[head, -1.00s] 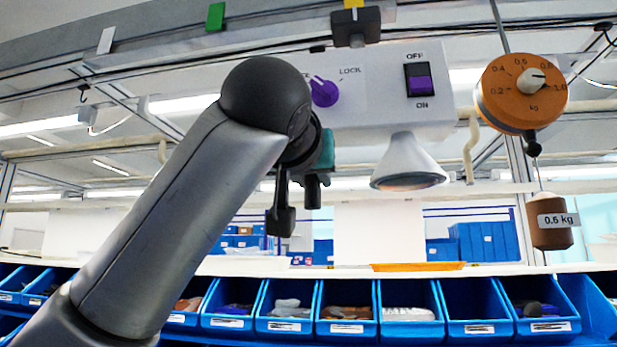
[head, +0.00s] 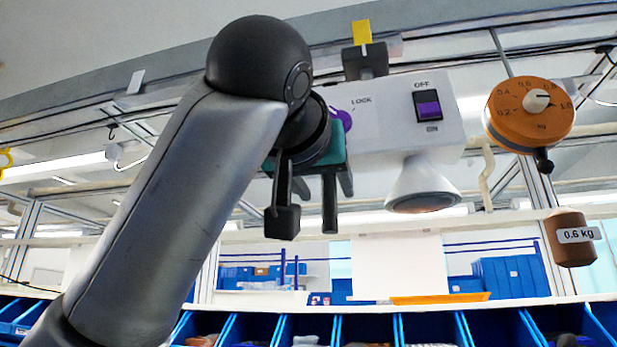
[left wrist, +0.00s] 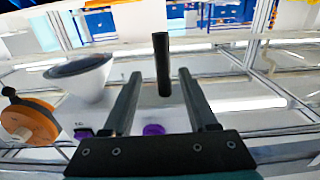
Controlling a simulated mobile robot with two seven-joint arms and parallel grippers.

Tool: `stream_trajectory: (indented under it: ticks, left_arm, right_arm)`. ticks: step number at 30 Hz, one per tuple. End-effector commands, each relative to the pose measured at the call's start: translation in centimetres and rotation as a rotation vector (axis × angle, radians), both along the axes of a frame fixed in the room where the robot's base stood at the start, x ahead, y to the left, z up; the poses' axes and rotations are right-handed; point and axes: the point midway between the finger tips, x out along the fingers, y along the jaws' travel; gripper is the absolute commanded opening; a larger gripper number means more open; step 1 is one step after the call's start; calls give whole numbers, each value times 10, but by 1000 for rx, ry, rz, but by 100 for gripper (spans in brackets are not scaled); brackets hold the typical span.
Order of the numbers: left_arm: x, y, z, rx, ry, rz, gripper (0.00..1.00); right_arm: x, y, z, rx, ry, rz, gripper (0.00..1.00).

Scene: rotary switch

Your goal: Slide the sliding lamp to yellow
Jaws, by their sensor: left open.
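The sliding lamp is a white box (head: 392,115) with a white cone shade (head: 421,188) below it, hung from the overhead rail. Its dark top clamp (head: 364,60) is right under the yellow marker (head: 361,32). A purple rocker switch and a purple knob (head: 343,118) are on its front; the knob is partly hidden by my arm. My left gripper (head: 322,192) is open at the lamp's left side. In the left wrist view, a dark upright bar (left wrist: 162,62) appears between the open fingers (left wrist: 163,105); contact cannot be told. My right gripper is out of view.
A white marker (head: 136,80) is on the rail to the left. An orange dial (head: 530,113) and a hanging brown weight (head: 569,238) are to the right of the lamp. Blue bins (head: 370,328) line the bottom. An orange tray (head: 440,298) lies behind them.

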Motion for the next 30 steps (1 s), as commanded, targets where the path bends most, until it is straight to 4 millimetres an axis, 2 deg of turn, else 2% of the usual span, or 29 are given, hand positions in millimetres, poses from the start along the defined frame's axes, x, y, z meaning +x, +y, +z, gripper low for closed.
stream_trajectory:
  ticks: [1, 6, 12, 18, 30]
  left_arm:
    - [-13, 3, -3, -1, -6, -2, 58]
    - [-49, 15, -3, 0, -6, -3, 58]
    - [-77, 24, -1, 0, -2, -2, 58]
    - [-86, 28, 0, 1, 0, -2, 58]
    - [-85, 28, 0, 1, 0, -2, 58]
  right_arm:
    - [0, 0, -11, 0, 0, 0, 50]
    - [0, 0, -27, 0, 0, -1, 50]
    - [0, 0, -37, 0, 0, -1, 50]
    - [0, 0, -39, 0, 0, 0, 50]
    - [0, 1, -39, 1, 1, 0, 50]
